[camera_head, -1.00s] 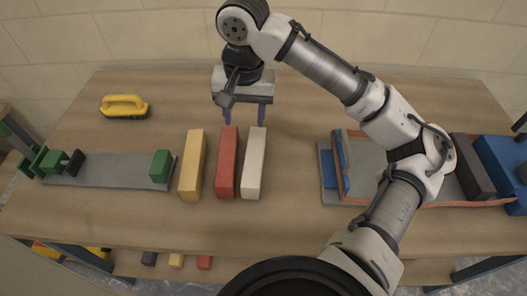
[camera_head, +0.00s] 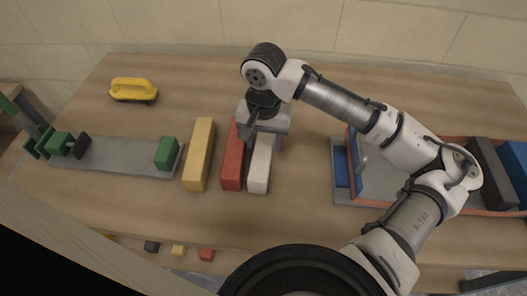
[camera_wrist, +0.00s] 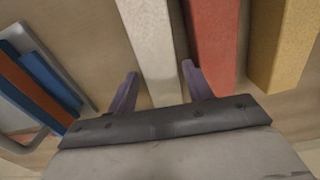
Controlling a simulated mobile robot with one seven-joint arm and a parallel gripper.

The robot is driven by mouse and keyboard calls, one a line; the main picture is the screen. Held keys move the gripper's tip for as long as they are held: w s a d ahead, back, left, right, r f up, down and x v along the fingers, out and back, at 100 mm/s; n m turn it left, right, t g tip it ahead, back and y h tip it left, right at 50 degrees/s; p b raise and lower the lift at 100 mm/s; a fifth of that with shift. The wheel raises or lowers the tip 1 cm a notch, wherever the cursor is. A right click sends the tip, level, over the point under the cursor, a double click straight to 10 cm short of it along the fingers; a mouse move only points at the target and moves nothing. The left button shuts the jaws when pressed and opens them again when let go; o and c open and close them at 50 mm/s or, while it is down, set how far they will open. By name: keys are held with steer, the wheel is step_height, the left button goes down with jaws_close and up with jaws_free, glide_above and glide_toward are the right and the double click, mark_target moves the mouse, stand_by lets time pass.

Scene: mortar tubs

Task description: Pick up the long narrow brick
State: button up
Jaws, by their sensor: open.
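Three long bricks lie side by side on the wooden table: a yellow one (camera_head: 198,157), a red one (camera_head: 232,165) and a white one (camera_head: 260,168). The white brick looks the narrowest. My gripper (camera_head: 262,141) is over the far part of the white brick. In the wrist view, my open gripper (camera_wrist: 159,70) has its purple fingers on either side of the white brick (camera_wrist: 150,40). The right finger lies in or over the gap beside the red brick (camera_wrist: 212,42). The yellow brick (camera_wrist: 284,40) is farther right. Finger depth is unclear.
A grey board (camera_head: 115,158) with green blocks lies left of the bricks. A tub with an orange rim (camera_head: 352,165) stands at right beside a blue block (camera_head: 341,168). The table's back middle is clear.

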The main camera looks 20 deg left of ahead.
mark_target(263, 147)
steer(key=shift+s+f, duration=0.15)
steer(key=shift+f, duration=1.75)
steer(key=shift+r, duration=0.1)
jaws_close()
